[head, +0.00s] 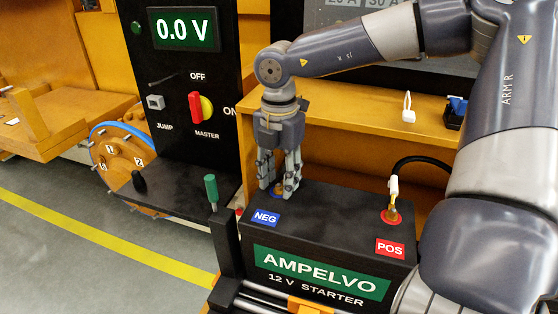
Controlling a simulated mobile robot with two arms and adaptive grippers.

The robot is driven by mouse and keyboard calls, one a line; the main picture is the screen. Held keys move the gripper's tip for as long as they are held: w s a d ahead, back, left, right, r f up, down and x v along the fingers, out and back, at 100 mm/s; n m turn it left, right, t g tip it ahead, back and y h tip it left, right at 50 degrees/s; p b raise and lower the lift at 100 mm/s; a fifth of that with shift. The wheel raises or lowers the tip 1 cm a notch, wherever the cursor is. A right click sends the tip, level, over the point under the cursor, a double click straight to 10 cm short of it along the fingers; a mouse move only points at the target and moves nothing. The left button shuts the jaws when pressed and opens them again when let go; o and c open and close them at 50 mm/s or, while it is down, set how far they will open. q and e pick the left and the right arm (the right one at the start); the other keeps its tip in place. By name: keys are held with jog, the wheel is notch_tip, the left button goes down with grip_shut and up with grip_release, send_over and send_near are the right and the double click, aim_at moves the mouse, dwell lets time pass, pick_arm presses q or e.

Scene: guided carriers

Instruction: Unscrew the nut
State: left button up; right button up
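My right gripper (279,189) points straight down at the NEG post of the black AMPELVO battery (330,218). Its two fingers stand a little apart, one on each side of the brass-coloured nut (278,191) on the blue ring there. The fingers hide most of this nut, and I cannot tell whether they touch it. The POS post (391,213), on a red ring, has a brass-coloured fitting with a pale lug and a black cable. My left gripper is out of view.
A black panel (190,95) reads 0.0 V and has a red and yellow MASTER switch (201,107). A green-handled tool (211,190) stands left of the battery.

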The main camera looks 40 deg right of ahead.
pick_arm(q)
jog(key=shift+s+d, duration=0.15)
pick_arm(e)
jog(key=shift+f, duration=0.15)
grip_shut()
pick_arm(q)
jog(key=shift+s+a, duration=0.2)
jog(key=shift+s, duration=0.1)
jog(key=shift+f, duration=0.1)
pick_arm(e)
jog(key=shift+n+b, duration=0.75)
jog(key=shift+n, duration=0.65)
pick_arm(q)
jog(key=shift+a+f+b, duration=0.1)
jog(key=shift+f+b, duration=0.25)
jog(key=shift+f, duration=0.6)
pick_arm(e)
jog(key=n, duration=0.3)
